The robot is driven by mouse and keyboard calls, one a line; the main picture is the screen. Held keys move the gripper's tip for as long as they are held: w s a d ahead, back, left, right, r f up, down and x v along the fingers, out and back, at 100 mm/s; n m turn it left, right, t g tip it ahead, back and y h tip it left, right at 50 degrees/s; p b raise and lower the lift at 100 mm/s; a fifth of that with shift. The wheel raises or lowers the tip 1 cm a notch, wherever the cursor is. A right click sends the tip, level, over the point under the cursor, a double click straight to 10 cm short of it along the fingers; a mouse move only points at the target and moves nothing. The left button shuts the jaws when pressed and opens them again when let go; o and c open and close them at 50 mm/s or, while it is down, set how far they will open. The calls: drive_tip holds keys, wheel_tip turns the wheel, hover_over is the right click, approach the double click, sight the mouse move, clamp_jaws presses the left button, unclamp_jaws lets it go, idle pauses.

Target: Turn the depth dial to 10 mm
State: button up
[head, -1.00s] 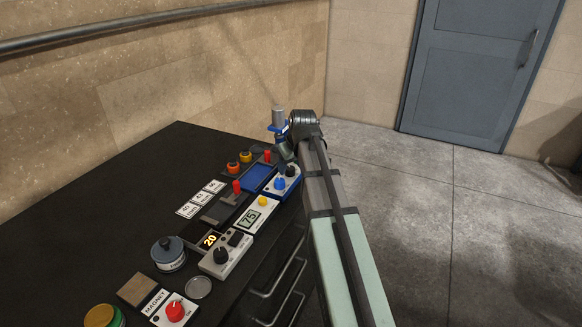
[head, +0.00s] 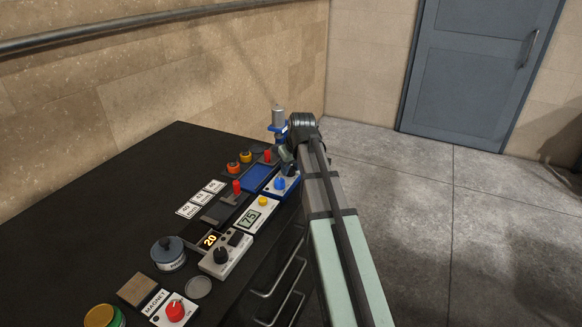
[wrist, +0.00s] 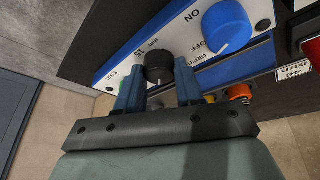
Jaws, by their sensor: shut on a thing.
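The depth dial (wrist: 158,66) is a round black knob on a blue-and-white panel (wrist: 185,32), in the middle of the wrist view. Labels "15" and "mm" are printed beside it; I cannot read its exact setting. My gripper (wrist: 159,80) has its two blue fingers on either side of the dial and is shut on it. In the head view, my gripper (head: 288,163) is over the panel (head: 270,192) at the far right of the bench, and my wrist and fingers partly cover the dial.
A blue ON/OFF knob (wrist: 226,27) sits close to the dial. The floor to the right is clear.

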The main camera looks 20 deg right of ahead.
drive_tip(key=shift+c, duration=0.8)
drive_tip(key=shift+m, duration=0.3)
drive_tip(key=m+h, duration=0.1)
drive_tip(key=m, duration=0.1)
drive_tip(key=m+h, duration=0.1)
drive_tip(key=m, duration=0.2)
drive_tip(key=shift+w+a+g, duration=0.1)
drive_tip(key=shift+a+g, duration=0.1)
drive_tip(key=shift+g, duration=0.1)
drive_tip(key=m+h, duration=0.1)
drive_tip(key=m, duration=0.2)
drive_tip(key=m+g+h, duration=0.1)
drive_tip(key=m, duration=0.2)
drive_tip(key=shift+w+a, duration=0.15)
drive_tip(key=o, duration=1)
drive_tip(key=shift+o, duration=0.2)
